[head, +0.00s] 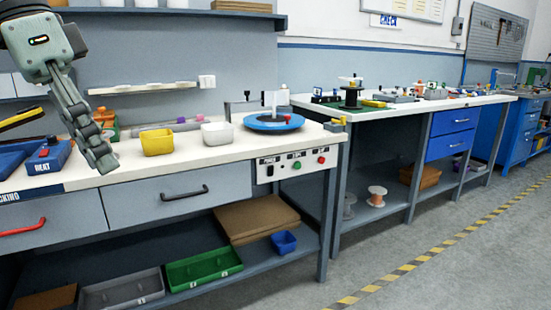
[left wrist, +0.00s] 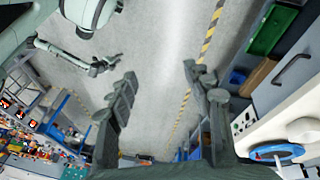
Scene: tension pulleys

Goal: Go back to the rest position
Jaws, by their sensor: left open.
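My left gripper (head: 97,150) hangs from the upper left in the head view, fingers pointing down, in front of the workbench at its left part. In the left wrist view its two fingers (left wrist: 160,78) stand wide apart with only grey floor between them, so it is open and empty. Another arm of mine shows at the upper left of the left wrist view, with what looks like my right gripper (left wrist: 108,64) at its end, over the floor. It is too small to tell whether that gripper is open or shut.
The white-topped workbench (head: 224,155) carries a yellow bin (head: 157,142), a white bin (head: 217,133), a blue round turntable (head: 274,122) and a blue box marked "BEAT" (head: 49,155). A green tray (head: 204,268) lies on the lower shelf. The floor (head: 440,270) at right is clear.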

